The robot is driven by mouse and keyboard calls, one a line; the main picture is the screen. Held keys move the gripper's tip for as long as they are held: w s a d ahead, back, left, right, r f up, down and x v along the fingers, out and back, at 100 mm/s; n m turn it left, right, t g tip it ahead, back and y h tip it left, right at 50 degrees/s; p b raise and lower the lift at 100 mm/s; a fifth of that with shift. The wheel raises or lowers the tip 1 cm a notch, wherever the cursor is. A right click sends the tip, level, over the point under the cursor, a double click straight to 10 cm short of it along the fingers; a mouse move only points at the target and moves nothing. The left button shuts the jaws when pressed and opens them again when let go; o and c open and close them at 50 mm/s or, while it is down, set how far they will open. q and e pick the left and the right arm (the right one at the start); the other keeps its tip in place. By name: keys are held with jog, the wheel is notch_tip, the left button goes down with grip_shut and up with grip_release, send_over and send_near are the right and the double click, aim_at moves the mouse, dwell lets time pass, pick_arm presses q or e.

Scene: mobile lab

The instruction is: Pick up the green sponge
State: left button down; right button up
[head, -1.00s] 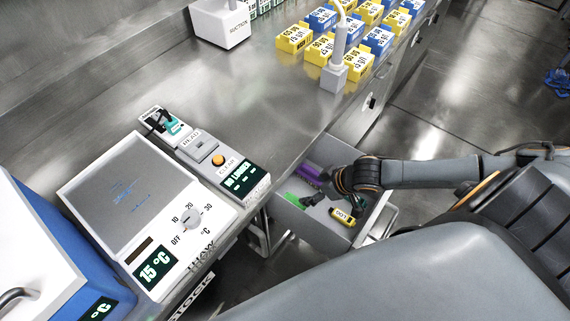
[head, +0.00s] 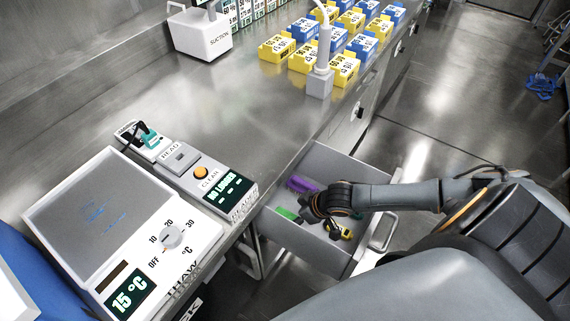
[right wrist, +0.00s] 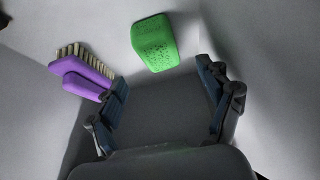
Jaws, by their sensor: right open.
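The green sponge (right wrist: 155,42) lies on the floor of the open drawer (head: 276,232). In the right wrist view it is just beyond the fingertips, slightly above the middle of the gap. In the head view only part of the sponge (head: 288,215) shows, left of my right gripper. My right gripper (head: 312,211) is over the drawer, open and empty; its two fingers also frame the lower part of the right wrist view (right wrist: 165,90). The sponge is apart from both fingers. My left gripper is not in view.
A purple brush (right wrist: 82,77) lies by the left finger in the drawer; it also shows in the head view (head: 300,184). A yellow object (head: 345,233) is in the drawer under my arm. The drawer walls and the counter (head: 240,110) edge are close.

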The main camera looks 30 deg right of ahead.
aim_at(289, 214)
jog(key=b+x, duration=0.1)
jog(key=x, duration=0.5)
jog(key=shift+w+f, duration=0.2)
jog(key=shift+f, duration=0.15)
jog(key=c, duration=1)
